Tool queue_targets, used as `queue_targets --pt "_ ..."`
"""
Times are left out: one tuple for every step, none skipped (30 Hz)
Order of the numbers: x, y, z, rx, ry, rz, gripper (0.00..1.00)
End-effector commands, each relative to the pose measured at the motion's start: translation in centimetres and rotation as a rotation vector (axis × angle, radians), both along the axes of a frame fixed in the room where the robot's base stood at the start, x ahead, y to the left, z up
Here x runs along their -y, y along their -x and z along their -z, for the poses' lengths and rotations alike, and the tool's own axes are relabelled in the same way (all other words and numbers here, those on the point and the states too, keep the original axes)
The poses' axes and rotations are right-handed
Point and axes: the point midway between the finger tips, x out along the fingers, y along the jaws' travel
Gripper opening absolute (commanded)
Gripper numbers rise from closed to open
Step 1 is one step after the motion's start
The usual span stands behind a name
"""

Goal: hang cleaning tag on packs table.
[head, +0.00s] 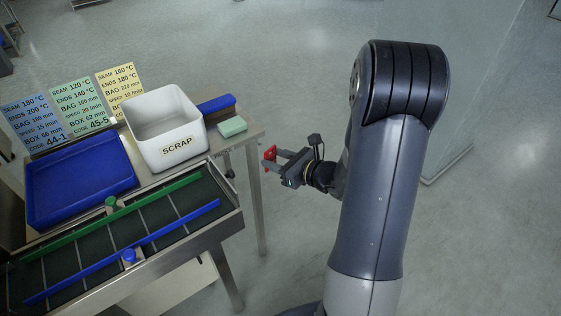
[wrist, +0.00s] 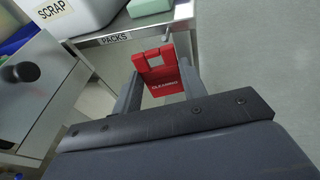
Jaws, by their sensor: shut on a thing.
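My gripper (head: 277,161) is shut on the red cleaning tag (wrist: 160,74), and its two fingers grip the tag from either side in the wrist view. In the wrist view the table's front edge carries a PACKS label (wrist: 114,39). A small peg (wrist: 166,35) is at that edge, just beyond the tag's top. The tag does not appear to be on the peg.
A white SCRAP bin (head: 168,141), a green block (head: 232,126), a blue object (head: 216,104) and a blue tray (head: 80,178) are on the table. A conveyor with green and blue rails (head: 150,244) is in front. The floor right of the table is clear.

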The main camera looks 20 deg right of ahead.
Motion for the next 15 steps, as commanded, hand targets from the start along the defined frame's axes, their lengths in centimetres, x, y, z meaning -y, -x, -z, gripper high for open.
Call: queue_targets --pt "-0.1 -0.3 0.0 0.0 0.001 -0.001 0.19" --pt "-0.2 -0.5 0.0 0.001 0.0 -0.001 0.19" --pt "-0.2 -0.7 0.0 0.001 0.0 0.0 0.19" --pt "-0.3 -0.9 0.0 0.001 -0.001 0.0 0.19" --pt "-0.3 -1.1 0.1 0.001 -0.001 0.0 0.19" --pt "-0.4 -1.3 0.1 0.001 -0.001 -0.001 0.19" --pt "-0.5 -1.5 0.1 0.001 -0.001 -0.001 0.19" --pt "-0.6 -1.6 0.1 0.001 -0.001 -0.002 0.19" --pt "-0.7 -1.9 0.1 0.001 -0.001 -0.001 0.19" --pt "-0.7 -2.0 0.2 0.001 -0.001 -0.001 0.19" --pt "-0.7 -2.2 0.2 0.001 -0.001 -0.001 0.19" --pt "-0.8 -2.4 0.2 0.001 -0.001 0.0 0.19" --pt "-0.8 -2.6 0.2 0.001 -0.001 0.0 0.19" --pt "-0.9 -2.8 0.2 0.001 -0.001 0.0 0.19" --pt "-1.0 -3.0 0.3 0.001 -0.001 0.0 0.19"
